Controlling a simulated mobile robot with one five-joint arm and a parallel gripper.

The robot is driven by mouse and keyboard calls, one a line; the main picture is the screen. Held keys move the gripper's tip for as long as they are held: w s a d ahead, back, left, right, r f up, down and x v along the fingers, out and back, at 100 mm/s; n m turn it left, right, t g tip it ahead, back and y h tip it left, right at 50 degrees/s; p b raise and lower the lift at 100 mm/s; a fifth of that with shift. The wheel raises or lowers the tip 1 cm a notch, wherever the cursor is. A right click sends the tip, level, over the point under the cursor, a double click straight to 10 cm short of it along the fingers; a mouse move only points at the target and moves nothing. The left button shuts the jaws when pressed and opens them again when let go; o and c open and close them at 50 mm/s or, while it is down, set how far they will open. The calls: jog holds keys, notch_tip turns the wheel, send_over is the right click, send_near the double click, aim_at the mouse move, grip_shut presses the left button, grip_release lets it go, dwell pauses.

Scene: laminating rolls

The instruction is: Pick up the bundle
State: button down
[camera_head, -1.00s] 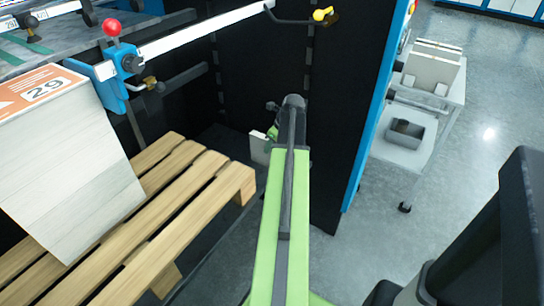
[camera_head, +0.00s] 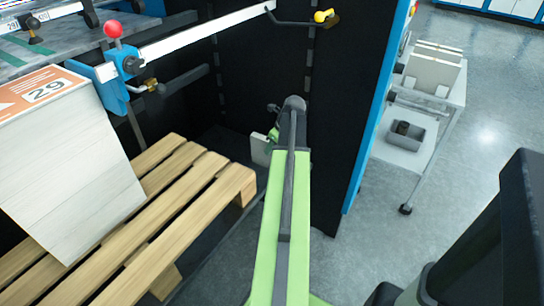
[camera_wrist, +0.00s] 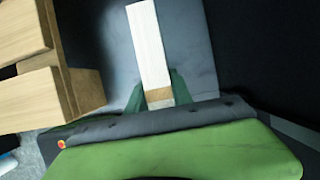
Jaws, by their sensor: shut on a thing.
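The bundle (camera_wrist: 151,45) is a slim white block with a brown band near its lower end in the wrist view. It stands between the green fingers of my gripper (camera_wrist: 158,90), which is shut on it. In the head view the bundle (camera_head: 261,149) shows as a small pale block just left of the end of my arm. My gripper (camera_head: 273,134) is mostly hidden there behind my own arm. The bundle is beyond the right end of the wooden pallet, in front of a dark recess. I cannot tell its exact height above the floor.
A wooden pallet (camera_head: 185,205) lies at the left, close to my arm, carrying a tall pale stack (camera_head: 75,165) labelled 29. A blue-edged dark panel (camera_head: 345,110) rises right of my gripper. A grey cart (camera_head: 405,155) stands farther right, with open floor (camera_head: 480,145) beside it.

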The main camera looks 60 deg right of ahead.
notch_tip(320, 180, up, 10)
jog(key=p, duration=1)
jog(key=shift+r, duration=0.1)
